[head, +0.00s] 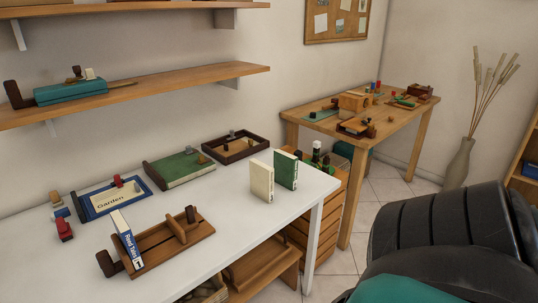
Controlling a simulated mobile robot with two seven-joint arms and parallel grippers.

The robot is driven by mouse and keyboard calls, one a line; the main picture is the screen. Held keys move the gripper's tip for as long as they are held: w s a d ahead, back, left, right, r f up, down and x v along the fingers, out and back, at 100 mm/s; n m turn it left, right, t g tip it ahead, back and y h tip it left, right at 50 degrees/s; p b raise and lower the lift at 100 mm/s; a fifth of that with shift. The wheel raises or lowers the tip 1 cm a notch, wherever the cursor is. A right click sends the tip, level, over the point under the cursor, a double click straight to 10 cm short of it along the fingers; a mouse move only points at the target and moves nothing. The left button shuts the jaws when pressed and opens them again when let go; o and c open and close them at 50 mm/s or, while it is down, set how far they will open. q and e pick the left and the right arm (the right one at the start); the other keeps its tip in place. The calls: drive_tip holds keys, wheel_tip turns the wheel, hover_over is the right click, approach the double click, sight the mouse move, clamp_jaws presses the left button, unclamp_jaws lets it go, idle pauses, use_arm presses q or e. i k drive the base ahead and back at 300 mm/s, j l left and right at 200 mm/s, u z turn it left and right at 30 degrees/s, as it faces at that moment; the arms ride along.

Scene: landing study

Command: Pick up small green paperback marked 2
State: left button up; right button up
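A small green book (286,170) stands upright near the right end of the white desk (225,210). Its cover and pale spine show, but no number 2 is readable at this size. A cream book (261,180) stands upright just to its left. A larger green book or board (180,167) lies flat farther left, at the back of the desk. Neither of my grippers is in view, so nothing shows in their hold.
On the desk are a wooden book rack (165,240) holding a white-blue book (127,243), a blue tray (113,197) and a dark wooden tray (236,147). A black padded shape (440,240) fills the lower right. A wooden table (385,125) stands behind.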

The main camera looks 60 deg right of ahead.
sight(285, 164)
drive_tip(key=z, duration=1.9)
